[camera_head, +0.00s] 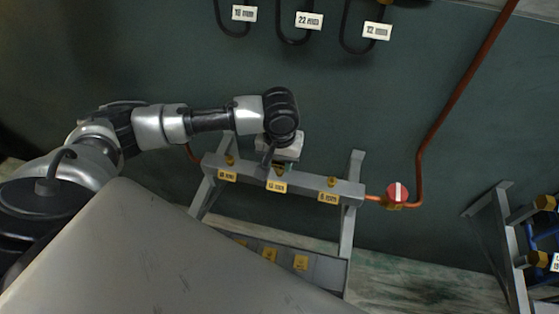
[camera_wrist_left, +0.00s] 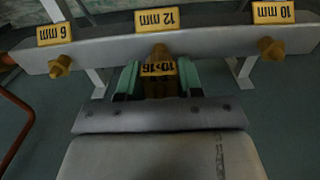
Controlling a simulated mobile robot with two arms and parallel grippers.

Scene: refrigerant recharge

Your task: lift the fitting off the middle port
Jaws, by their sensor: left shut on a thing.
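The grey manifold bar (camera_head: 312,183) carries three brass ports. In the left wrist view the bar (camera_wrist_left: 215,43) shows upside-down labels 6 mm, 12 mm and 10 mm. The middle port (camera_wrist_left: 160,49) is under the 12 mm label (camera_wrist_left: 158,18). My left gripper (camera_wrist_left: 157,84) has green fingers shut on a brass fitting (camera_wrist_left: 158,89) with a yellow 10-16 tag (camera_wrist_left: 158,68). The fitting is in line with the middle port; I cannot tell whether they touch. In the head view my left gripper (camera_head: 279,163) is over the bar's middle and mostly hides the fitting. My right gripper is not in view.
A copper pipe (camera_head: 437,128) with a red-handled valve (camera_head: 397,192) joins the bar's right end. Black hoses with size labels (camera_head: 309,20) hang on the wall. A lower tray (camera_head: 325,270) has yellow tags. Another stand (camera_head: 507,240) is at the right.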

